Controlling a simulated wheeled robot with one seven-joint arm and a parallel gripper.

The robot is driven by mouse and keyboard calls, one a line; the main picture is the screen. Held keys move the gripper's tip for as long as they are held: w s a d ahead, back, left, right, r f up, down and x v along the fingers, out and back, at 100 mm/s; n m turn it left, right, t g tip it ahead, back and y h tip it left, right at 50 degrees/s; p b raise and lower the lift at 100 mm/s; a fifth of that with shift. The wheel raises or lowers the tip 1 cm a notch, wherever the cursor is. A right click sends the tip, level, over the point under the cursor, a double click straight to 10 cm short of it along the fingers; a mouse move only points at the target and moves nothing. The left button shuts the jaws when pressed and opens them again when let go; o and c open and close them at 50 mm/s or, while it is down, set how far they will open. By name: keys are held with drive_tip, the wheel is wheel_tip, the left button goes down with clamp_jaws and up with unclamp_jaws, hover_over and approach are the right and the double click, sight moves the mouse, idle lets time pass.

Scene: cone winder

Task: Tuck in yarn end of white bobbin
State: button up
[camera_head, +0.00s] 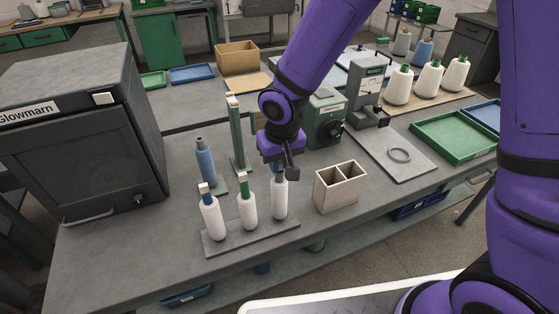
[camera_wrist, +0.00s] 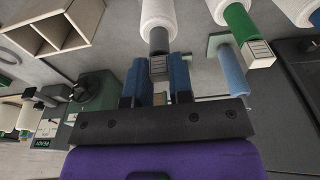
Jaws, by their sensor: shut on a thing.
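Three white bobbins stand in a row on a grey board (camera_head: 252,236) on the table. The left one (camera_head: 211,218) has a blue core top and the middle one (camera_head: 246,211) a green core top. My gripper (camera_head: 280,172) is over the right white bobbin (camera_head: 280,199), which appears to stand upright on the board. In the wrist view my gripper's blue fingers (camera_wrist: 158,78) are shut around the top of that bobbin's grey core (camera_wrist: 159,40), where a small ridged block (camera_wrist: 158,68) shows. I cannot make out a loose yarn end.
A blue bobbin (camera_head: 205,160) and a green post (camera_head: 238,135) stand behind the row. A two-compartment wooden box (camera_head: 339,190) is to the right. A dark machine (camera_head: 80,130) stands left. A green tray (camera_head: 452,137) and white cones lie farther right.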

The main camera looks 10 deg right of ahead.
idle(0.3)
drive_tip(key=o, duration=1.2)
drive_tip(key=shift+r, duration=3.45)
